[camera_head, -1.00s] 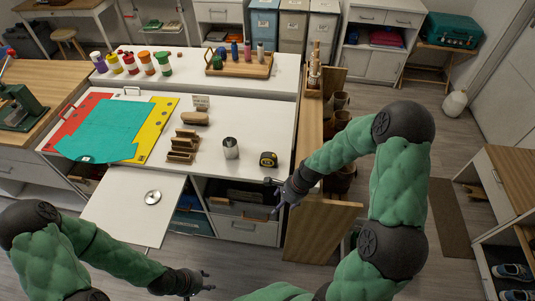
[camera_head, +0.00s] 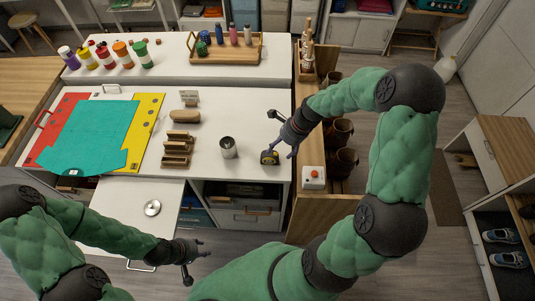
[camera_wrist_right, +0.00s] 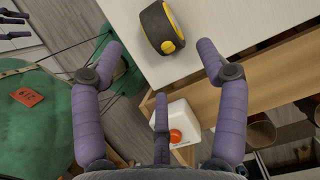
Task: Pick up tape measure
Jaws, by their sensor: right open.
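The tape measure (camera_head: 269,158), black and yellow, stands on the white counter (camera_head: 230,180) near its front right corner. It also shows at the top of the right wrist view (camera_wrist_right: 160,28). My right gripper (camera_head: 282,135) is open and empty at the counter's right edge, close beside the tape measure. In the right wrist view its fingertips (camera_wrist_right: 161,47) are spread wide, with the tape measure just beyond them and between their lines. My left gripper (camera_head: 197,264) looks open and empty, low in front of the counter, far from the tape measure.
A metal cup (camera_head: 228,148) stands left of the tape measure, with wooden brushes (camera_head: 177,150) further left. A white box with an orange knob (camera_head: 313,178) sits right of the counter corner, below my right forearm. The counter just behind the tape measure is clear.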

